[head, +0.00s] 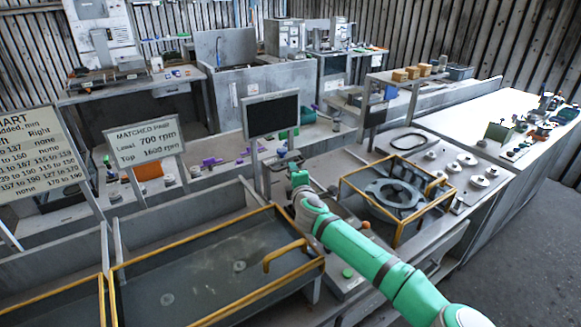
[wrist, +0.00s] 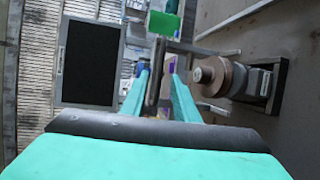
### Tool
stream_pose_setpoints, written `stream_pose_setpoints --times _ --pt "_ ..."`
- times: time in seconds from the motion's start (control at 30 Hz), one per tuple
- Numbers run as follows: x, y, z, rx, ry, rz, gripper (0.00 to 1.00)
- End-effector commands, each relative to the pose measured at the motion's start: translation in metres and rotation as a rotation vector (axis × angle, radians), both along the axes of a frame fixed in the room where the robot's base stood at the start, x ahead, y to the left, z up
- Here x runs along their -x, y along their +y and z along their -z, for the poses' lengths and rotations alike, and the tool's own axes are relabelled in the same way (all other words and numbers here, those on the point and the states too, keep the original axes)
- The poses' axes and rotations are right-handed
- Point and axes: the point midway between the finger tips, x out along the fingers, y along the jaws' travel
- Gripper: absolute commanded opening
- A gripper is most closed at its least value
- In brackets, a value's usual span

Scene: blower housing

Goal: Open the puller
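My gripper (wrist: 159,82) shows two teal fingers standing apart in the wrist view. A grey upright bar (wrist: 154,78) shows between them, close to the left finger, with a green block (wrist: 163,24) at its far end. I cannot tell whether a finger touches the bar. I cannot clearly identify the puller; the bar and green block may be part of it. To the right of the fingers is a brown round part with a stepped shaft (wrist: 222,77) on a grey block. In the head view my arm reaches to the bench below the dark screen, and its fingertips are hidden.
A dark screen (head: 271,115) stands on a post close to my arm; it also shows in the wrist view (wrist: 89,62). A yellow-railed tray (head: 190,281) lies front left. A yellow frame (head: 345,198) around a grey ring housing (head: 395,195) stands right of my arm.

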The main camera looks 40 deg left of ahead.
Motion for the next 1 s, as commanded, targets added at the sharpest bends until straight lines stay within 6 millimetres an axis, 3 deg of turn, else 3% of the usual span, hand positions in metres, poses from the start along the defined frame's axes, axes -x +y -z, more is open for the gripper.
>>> stream_pose_setpoints --times 0.5,0.93,1.0 --pt "-0.043 0.043 0.011 -0.001 0.0 0.0 0.28" --pt "-0.048 0.047 0.012 -0.003 0.002 -0.001 0.28" --pt "-0.047 0.048 0.012 -0.002 0.001 -0.001 0.11"
